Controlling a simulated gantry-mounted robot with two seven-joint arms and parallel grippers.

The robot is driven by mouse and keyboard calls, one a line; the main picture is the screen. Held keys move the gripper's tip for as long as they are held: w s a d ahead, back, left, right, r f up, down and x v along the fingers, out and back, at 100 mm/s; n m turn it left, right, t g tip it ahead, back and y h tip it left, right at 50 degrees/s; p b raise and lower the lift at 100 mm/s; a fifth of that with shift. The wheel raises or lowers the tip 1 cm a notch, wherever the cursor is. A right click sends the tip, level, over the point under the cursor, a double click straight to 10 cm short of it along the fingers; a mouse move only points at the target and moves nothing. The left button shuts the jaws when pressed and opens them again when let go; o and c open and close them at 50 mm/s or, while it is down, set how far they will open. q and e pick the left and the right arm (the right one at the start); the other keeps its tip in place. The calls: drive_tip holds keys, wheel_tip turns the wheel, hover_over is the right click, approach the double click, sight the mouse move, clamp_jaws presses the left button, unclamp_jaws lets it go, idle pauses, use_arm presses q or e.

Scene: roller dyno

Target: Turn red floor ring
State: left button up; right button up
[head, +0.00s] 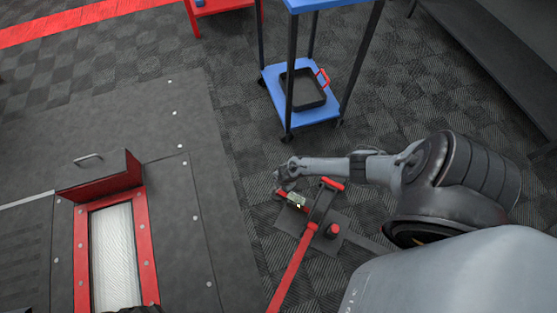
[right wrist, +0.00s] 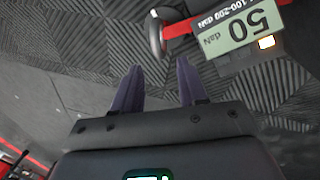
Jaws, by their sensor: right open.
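A red tie-down device stands on a grey floor plate (head: 290,221) in the head view. It has a red crossbar (head: 332,184), a short red round part (head: 333,230) and a long red bar (head: 293,268). Its load display (head: 297,200) reads 50 daN in the right wrist view (right wrist: 245,35). A grey metal ring or hook (right wrist: 155,33) sits at the end of a red piece there; I cannot tell which part is the red floor ring. My right gripper (head: 281,177) is beside the display end; its fingers (right wrist: 158,68) are apart with nothing between them. My left gripper is not in view.
A blue cart (head: 273,83) with a black tray (head: 308,97) stands behind the device. A red-framed roller opening (head: 142,215) lies in the floor at left, with a raised red flap (head: 128,174). Checkered floor between the cart and device is clear.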

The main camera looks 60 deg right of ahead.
drive_tip(key=shift+w+d+f+b, duration=0.1)
drive_tip(key=shift+w+f+b, duration=0.2)
drive_tip(key=shift+f+b, duration=0.8)
drive_tip(key=shift+w+d+f+b, duration=0.15)
drive_tip(key=shift+w+f+b, duration=0.15)
drive_tip(key=shift+f+b, duration=0.8)
drive_tip(key=shift+w+d+f+b, duration=0.1)
drive_tip(key=shift+w+f+b, duration=0.2)
drive_tip(key=shift+f+b, duration=0.8)
drive_tip(key=shift+f+p, duration=0.4)
clamp_jaws()
